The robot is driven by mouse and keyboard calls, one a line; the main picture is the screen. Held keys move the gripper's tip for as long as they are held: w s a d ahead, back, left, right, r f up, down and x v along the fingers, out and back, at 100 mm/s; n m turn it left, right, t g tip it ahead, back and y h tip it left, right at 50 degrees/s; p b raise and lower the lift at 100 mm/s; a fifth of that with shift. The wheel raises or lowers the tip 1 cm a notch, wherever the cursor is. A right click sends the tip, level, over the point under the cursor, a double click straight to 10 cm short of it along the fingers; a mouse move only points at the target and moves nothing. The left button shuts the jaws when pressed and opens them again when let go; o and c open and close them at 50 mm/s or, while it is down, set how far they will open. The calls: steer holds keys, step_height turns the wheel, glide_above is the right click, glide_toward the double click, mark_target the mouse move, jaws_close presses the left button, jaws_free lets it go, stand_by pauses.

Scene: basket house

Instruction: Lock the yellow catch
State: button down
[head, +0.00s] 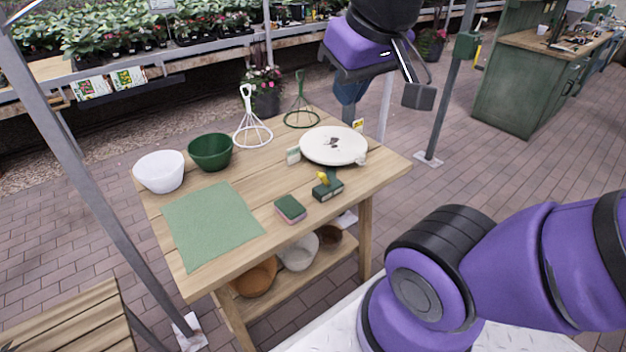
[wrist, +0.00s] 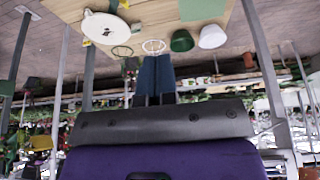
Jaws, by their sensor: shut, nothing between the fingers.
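The yellow catch (head: 322,177) is small and sits on a dark green block (head: 328,190) near the front right of the wooden table. At this size I cannot tell how the catch is turned. My gripper (head: 347,108) is above and beyond the table's back edge, well apart from the catch. Its blue fingers point down in the head view. In the wrist view the gripper (wrist: 156,62) has its fingers side by side, shut and empty.
A round cream disc (head: 334,145) lies just behind the block. A green-and-pink sponge (head: 290,209) lies to its left. A green cloth (head: 212,223), white bowl (head: 159,171), green bowl (head: 210,152), white wire stand (head: 252,131) and green stand (head: 301,116) occupy the table.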

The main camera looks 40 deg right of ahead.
mark_target(320, 177)
steer(key=w+d+f+m+g+h, duration=0.2)
steer(key=w+f+g+h, duration=0.55)
steer(key=w+f, duration=0.9)
steer(key=w+a+f+n+t+h, duration=0.1)
steer(key=w+f+h, duration=0.3)
steer(key=f, duration=0.6)
steer(key=w+a+f+n+t+h, duration=0.1)
steer(key=w+f+n+t+h, duration=0.1)
steer(key=f, duration=0.8)
steer(key=shift+w+a+f+t+h, duration=0.2)
steer(key=shift+w+a+t+h, duration=0.2)
steer(key=shift+w+h, duration=0.6)
steer(key=shift+w, duration=0.15)
steer(key=x, duration=1.4)
steer(key=shift+f, duration=0.2)
steer(key=shift+r+y, duration=0.1)
steer(key=shift+y, duration=0.15)
